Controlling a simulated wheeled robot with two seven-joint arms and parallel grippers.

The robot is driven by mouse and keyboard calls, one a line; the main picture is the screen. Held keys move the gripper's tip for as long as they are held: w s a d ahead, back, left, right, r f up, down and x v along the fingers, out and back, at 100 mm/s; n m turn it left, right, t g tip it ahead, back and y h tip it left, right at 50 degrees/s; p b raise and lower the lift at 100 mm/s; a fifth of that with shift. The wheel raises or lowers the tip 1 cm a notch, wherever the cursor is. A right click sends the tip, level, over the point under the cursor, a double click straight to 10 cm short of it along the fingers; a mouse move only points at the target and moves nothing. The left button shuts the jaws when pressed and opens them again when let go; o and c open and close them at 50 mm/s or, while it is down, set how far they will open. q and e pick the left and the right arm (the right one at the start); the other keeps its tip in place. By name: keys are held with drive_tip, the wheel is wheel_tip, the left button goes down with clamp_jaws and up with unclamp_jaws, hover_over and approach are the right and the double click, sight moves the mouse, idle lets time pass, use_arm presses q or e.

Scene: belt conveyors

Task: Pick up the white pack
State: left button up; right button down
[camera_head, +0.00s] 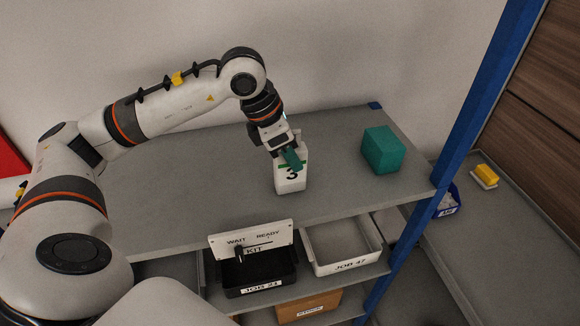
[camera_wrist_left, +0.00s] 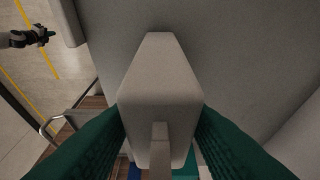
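The white pack (camera_head: 291,180), marked with a black 3 and a green stripe, stands on the grey table top. My left gripper (camera_head: 293,159) reaches down to its upper part from above. In the left wrist view the pale pack (camera_wrist_left: 160,85) fills the space between the two green ridged fingers of my left gripper (camera_wrist_left: 160,125). The fingers lie against both sides, with no clear gap. I cannot see the pack's underside, so any lift off the table is unclear.
A teal cube (camera_head: 382,150) stands to the right on the table. Below the front edge are a black bin (camera_head: 259,290), a white bin (camera_head: 345,266) and a WAIT/READY sign (camera_head: 250,240). A blue post (camera_head: 487,100) rises at the right. The table's left is clear.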

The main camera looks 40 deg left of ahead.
use_arm(q)
drive_tip(key=c, duration=0.7)
wheel_tip(320, 180, up, 9)
drive_tip(key=shift+r+b, duration=0.1)
drive_tip(key=shift+b, duration=0.95)
drive_tip(key=shift+r, duration=0.45)
